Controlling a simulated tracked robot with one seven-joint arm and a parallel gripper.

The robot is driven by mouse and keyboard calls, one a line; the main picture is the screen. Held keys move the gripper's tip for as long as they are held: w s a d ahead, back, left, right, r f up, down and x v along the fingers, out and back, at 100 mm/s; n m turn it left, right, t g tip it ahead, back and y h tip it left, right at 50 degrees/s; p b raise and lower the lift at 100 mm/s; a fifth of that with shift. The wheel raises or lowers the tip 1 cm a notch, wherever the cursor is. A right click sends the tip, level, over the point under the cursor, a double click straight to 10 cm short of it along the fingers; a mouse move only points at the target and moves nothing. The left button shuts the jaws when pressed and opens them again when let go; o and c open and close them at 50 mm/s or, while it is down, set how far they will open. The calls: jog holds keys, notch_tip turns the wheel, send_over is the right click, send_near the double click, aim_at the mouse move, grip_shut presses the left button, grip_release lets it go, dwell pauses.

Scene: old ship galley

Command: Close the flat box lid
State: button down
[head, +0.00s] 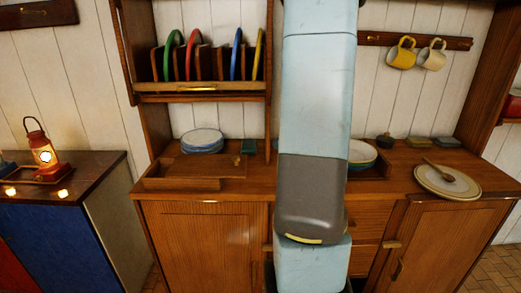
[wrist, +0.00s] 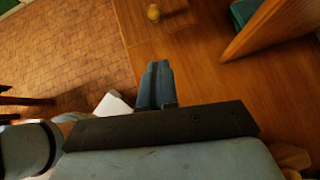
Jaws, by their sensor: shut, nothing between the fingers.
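The flat wooden box (head: 182,184) sits on the left part of the wooden counter, near its front edge, in the head view. A wooden panel (head: 208,164) behind its front looks like its lid, but I cannot tell its exact angle. A small brass knob (head: 237,160) shows at the panel's right. In the wrist view a yellowish knob (wrist: 153,12) shows at the top edge, beyond my fingertips. My gripper (wrist: 157,66) is shut and empty, apart from the knob, over the counter's edge. In the head view my arm hides the gripper.
Stacked plates (head: 202,140) stand behind the box, under a rack of coloured plates (head: 205,62). A plate with a wooden spoon (head: 447,181) lies at the right. A lit lantern (head: 43,150) stands on the left cabinet. In the wrist view a raised wooden piece (wrist: 266,30) is at upper right.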

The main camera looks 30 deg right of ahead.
jog(key=w+a+r+x, duration=0.1)
jog(key=r+x, duration=0.1)
jog(key=x, duration=1)
jog(key=shift+w+a, duration=0.25)
jog(key=shift+a, duration=0.05)
jog(key=shift+f, duration=0.15)
